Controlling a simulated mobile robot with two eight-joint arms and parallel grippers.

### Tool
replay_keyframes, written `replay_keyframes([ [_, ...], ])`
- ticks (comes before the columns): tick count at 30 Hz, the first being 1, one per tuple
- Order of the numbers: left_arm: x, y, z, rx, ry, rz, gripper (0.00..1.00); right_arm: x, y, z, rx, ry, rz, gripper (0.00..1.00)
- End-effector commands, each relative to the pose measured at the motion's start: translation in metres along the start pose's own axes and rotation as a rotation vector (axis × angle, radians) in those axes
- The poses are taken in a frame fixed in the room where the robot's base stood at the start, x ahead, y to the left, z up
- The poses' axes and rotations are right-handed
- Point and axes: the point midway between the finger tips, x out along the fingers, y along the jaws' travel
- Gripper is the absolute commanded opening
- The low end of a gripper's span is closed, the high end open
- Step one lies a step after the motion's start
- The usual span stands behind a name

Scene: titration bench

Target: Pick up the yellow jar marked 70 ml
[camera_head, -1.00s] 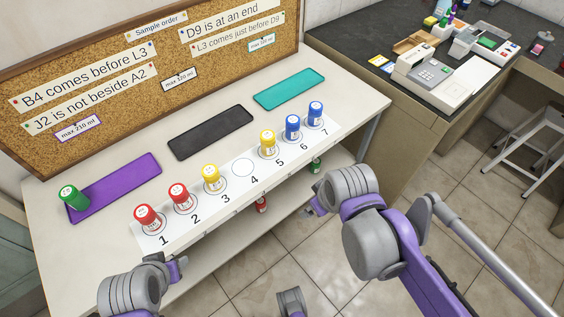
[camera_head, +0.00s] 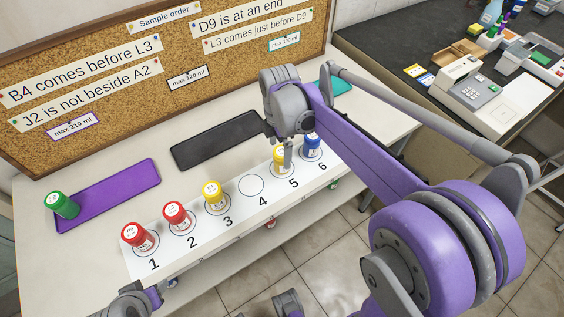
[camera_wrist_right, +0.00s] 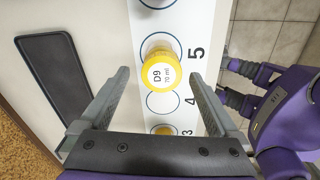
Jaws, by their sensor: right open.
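The yellow jar marked D9, 70 ml (camera_wrist_right: 162,70) stands upright on spot 5 of the numbered strip. In the head view, the jar (camera_head: 281,163) is partly covered by my right gripper (camera_head: 279,140). In the right wrist view, my right gripper (camera_wrist_right: 160,78) is open, with its fingers apart on either side of the jar's cap and no visible contact. A second yellow jar (camera_head: 213,196) stands on spot 3; its volume is unreadable. My left gripper (camera_head: 155,297) is low at the left front of the bench; its jaw opening is unclear.
Red jars (camera_head: 138,237) (camera_head: 176,217) stand on spots 1 and 2. Spot 4 (camera_head: 251,185) is empty. A blue jar (camera_head: 311,148) stands on spot 6, close beside the yellow one. A green jar (camera_head: 64,205) stands on the purple tray (camera_head: 118,192). The black tray (camera_head: 215,140) is empty.

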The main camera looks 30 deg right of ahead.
Motion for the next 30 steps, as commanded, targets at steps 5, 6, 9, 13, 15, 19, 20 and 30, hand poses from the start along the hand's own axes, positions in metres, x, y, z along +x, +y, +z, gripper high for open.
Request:
replay_keyframes([
  [5,0.002,0.0,0.001,0.0,-0.001,0.0,0.5,0.018,-0.002,0.003,0.001,0.0,0.0,0.97],
  [6,0.003,0.0,0.001,0.0,-0.001,0.0,0.5,0.025,-0.002,0.004,0.001,0.0,0.001,0.97],
  [9,0.004,0.0,0.002,0.0,-0.001,0.0,0.5,0.04,-0.003,0.006,0.0,0.0,0.001,0.97],
  [13,0.005,0.0,0.003,0.0,-0.002,0.0,0.5,0.052,-0.003,0.006,0.001,0.0,0.001,0.97],
  [15,0.005,0.0,0.003,0.0,-0.002,0.0,0.5,0.054,-0.003,0.006,0.001,0.0,0.001,0.97],
  [19,0.005,0.0,0.003,0.0,-0.002,0.0,0.5,0.054,-0.003,0.006,0.001,0.0,0.001,0.97],
  [20,0.005,0.0,0.003,0.0,-0.002,0.0,0.5,0.054,-0.003,0.006,0.001,0.0,0.001,0.97],
  [30,0.005,0.0,0.003,0.0,-0.002,0.0,0.5,0.053,-0.003,0.006,0.001,0.0,0.001,0.41],
])
